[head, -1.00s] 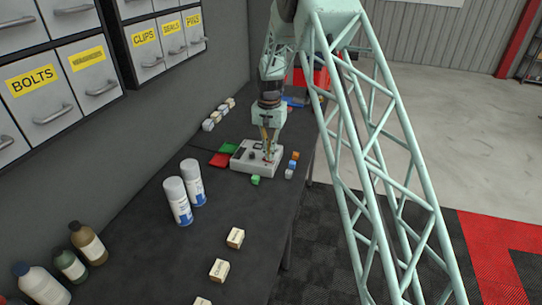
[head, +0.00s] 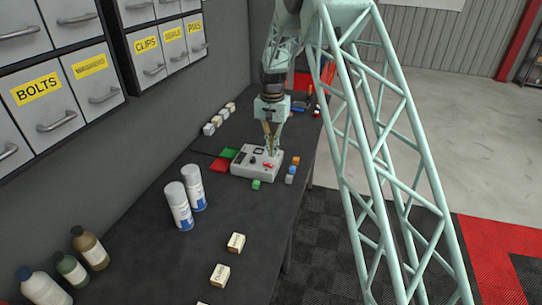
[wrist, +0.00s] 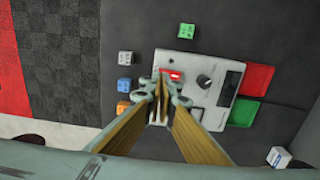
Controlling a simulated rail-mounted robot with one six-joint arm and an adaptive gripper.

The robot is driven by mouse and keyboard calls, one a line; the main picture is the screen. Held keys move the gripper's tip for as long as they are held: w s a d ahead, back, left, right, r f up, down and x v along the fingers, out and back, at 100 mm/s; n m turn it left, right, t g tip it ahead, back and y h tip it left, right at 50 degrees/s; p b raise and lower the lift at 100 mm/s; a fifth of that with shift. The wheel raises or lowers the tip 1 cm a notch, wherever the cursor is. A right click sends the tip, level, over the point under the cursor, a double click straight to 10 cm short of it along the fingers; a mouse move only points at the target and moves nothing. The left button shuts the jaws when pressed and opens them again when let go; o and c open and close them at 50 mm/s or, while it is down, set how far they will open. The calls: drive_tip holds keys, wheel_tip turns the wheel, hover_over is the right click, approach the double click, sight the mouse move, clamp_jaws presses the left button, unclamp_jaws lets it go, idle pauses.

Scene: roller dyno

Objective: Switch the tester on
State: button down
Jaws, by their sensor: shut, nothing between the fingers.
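The tester is a light grey box (head: 250,171) on the dark bench, and it also shows in the wrist view (wrist: 192,62). Its top carries a red switch (wrist: 172,75), a black knob (wrist: 205,81) and a dark display (wrist: 231,80). The red switch also shows in the head view (head: 268,165). My gripper (head: 271,153) is shut and empty over the switch side of the tester. In the wrist view its fingertips (wrist: 160,85) lie beside the red switch; I cannot tell whether they touch it. The fingers hide part of the panel, and the switch position is unclear.
Small green (head: 256,185), blue (head: 290,179) and orange (head: 296,160) cubes sit close to the tester. Red (wrist: 258,78) and green (wrist: 243,111) pads lie on its display side. Two spray cans (head: 179,206) and labelled blocks (head: 236,243) stand on the nearer bench.

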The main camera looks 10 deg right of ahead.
wheel_tip(320, 180, up, 9)
drive_tip(key=s+d, duration=0.1)
drive_tip(key=shift+d+f, duration=0.15)
drive_tip(key=shift+d, duration=0.05)
drive_tip(key=shift+b, duration=0.3)
idle(0.3)
drive_tip(key=s+a+r+n+t+b, duration=0.1)
drive_tip(key=s+r+b, duration=0.1)
drive_tip(key=s+r, duration=0.65)
drive_tip(key=s+a+r+n+b, duration=0.15)
drive_tip(key=s+r, duration=0.35)
drive_tip(key=s, duration=0.6)
drive_tip(key=s+r+n+t+b, duration=0.1)
drive_tip(key=s+r+b, duration=0.1)
drive_tip(key=s+r, duration=0.65)
drive_tip(key=s+f+n+t+b, duration=0.1)
drive_tip(key=s+f+b, duration=0.1)
drive_tip(key=s, duration=1.5)
drive_tip(key=s+a+f+n+t+b, duration=0.1)
drive_tip(key=s+f+b, duration=0.2)
drive_tip(key=s, duration=1.4)
wheel_tip(320, 180, down, 3)
drive_tip(key=shift+s+a+r+n+b, duration=0.2)
drive_tip(key=shift+s+a+n+b, duration=0.1)
drive_tip(key=shift+s+n+b, duration=0.05)
